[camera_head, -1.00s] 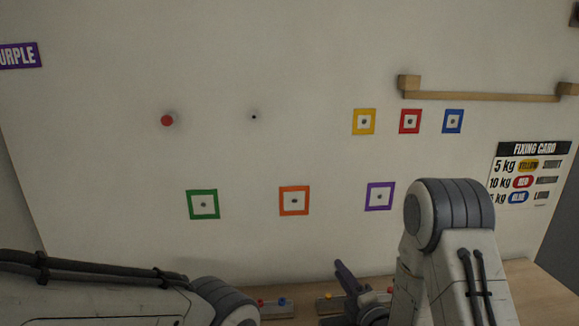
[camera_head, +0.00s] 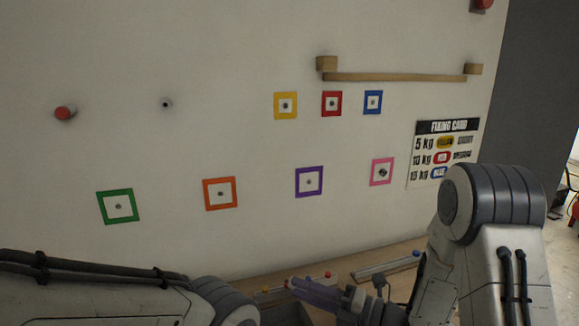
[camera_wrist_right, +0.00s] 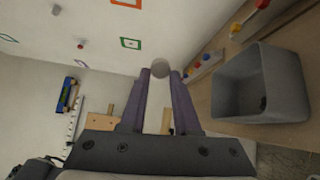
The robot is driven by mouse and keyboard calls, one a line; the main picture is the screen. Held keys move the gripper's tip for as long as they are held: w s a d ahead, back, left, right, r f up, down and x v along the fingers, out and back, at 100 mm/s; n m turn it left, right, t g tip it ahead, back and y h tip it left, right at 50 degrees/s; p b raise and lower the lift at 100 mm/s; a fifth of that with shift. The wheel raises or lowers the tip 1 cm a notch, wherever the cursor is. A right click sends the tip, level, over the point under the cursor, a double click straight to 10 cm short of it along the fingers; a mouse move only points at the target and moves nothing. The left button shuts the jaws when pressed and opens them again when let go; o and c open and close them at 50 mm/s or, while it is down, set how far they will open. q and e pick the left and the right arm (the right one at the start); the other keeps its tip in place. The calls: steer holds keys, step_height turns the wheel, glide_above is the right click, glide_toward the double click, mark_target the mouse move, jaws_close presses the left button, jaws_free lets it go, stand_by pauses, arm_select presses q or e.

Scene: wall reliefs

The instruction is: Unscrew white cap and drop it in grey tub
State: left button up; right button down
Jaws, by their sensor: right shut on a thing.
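My right gripper (camera_wrist_right: 160,76) is shut on the white cap (camera_wrist_right: 160,67), a pale round piece between its purple fingertips in the right wrist view. In the head view the right gripper (camera_head: 292,285) points left, low in front of the wall; I cannot make out the cap there. The grey tub (camera_wrist_right: 228,98) stands right of the fingers in the right wrist view, with a small dark thing inside. The cap is apart from the tub and not over its opening in that view. My left gripper is out of view; only its arm shows.
The wall bears a red-capped post (camera_head: 65,113), a small grey fixture (camera_head: 166,103), several coloured square frames and a wooden rail (camera_head: 395,77). A fixing card (camera_head: 446,152) hangs at the right. Strips with coloured pegs (camera_head: 388,266) lie on the wooden bench below.

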steer(key=shift+f+b, duration=0.4)
steer(key=shift+f, duration=0.85)
steer(key=c, duration=0.6)
jaws_free()
steer(key=shift+o, duration=0.2)
steer(key=b+v, duration=0.3)
steer(key=v, duration=0.7)
steer(key=shift+s+d, duration=0.15)
steer(key=shift+d, duration=0.05)
